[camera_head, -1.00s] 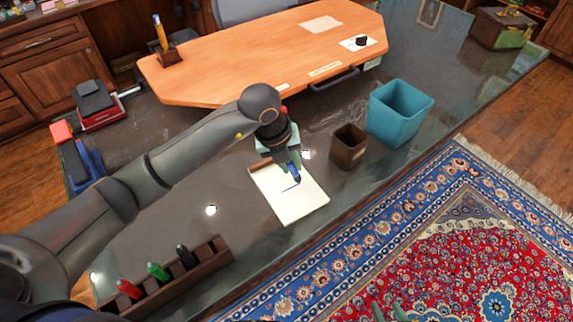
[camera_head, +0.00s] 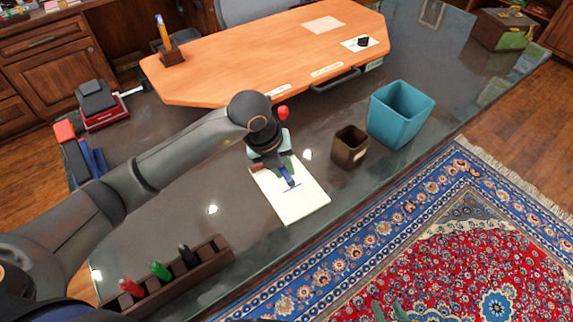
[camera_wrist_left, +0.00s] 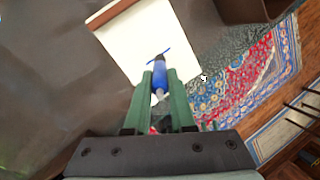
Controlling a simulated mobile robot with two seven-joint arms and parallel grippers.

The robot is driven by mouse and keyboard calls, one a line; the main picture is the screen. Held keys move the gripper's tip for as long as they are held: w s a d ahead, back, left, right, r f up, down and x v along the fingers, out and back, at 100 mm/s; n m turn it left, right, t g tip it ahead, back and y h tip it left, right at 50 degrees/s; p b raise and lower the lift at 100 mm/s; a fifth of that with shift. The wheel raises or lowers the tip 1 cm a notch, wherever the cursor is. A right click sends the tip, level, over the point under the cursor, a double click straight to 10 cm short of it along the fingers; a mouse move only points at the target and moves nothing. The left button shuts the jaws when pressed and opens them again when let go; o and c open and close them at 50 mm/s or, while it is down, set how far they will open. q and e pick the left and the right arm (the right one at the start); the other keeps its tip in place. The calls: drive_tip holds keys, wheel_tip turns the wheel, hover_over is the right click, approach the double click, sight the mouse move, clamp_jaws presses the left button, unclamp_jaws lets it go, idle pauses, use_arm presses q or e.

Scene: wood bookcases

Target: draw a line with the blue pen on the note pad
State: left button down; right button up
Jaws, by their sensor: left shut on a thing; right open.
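The note pad (camera_head: 297,207) is a cream sheet with a brown top band, lying on the dark glossy desk. My left gripper (camera_head: 284,168) is shut on the blue pen (camera_head: 287,176) and holds it point down over the pad. The pen also shows between the green fingers in the left wrist view (camera_wrist_left: 159,76). A short blue line (camera_wrist_left: 168,49) is on the pad at the pen's dark tip. Whether the tip touches the paper I cannot tell. My right gripper (camera_head: 388,313) shows only its open, empty green fingertips at the bottom edge, over the rug.
A brown pen rack (camera_head: 207,264) holds red (camera_head: 131,288), green (camera_head: 159,271) and black (camera_head: 188,256) pens at front left. A brown cup (camera_head: 349,149) and teal bin (camera_head: 399,114) stand right of the pad. A raised orange wooden top (camera_head: 250,66) lies behind.

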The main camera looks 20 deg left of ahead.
use_arm(q)
drive_tip(key=shift+s+a, duration=0.2)
drive_tip(key=shift+r+p, duration=2.95)
drive_tip(key=shift+r, duration=1.05)
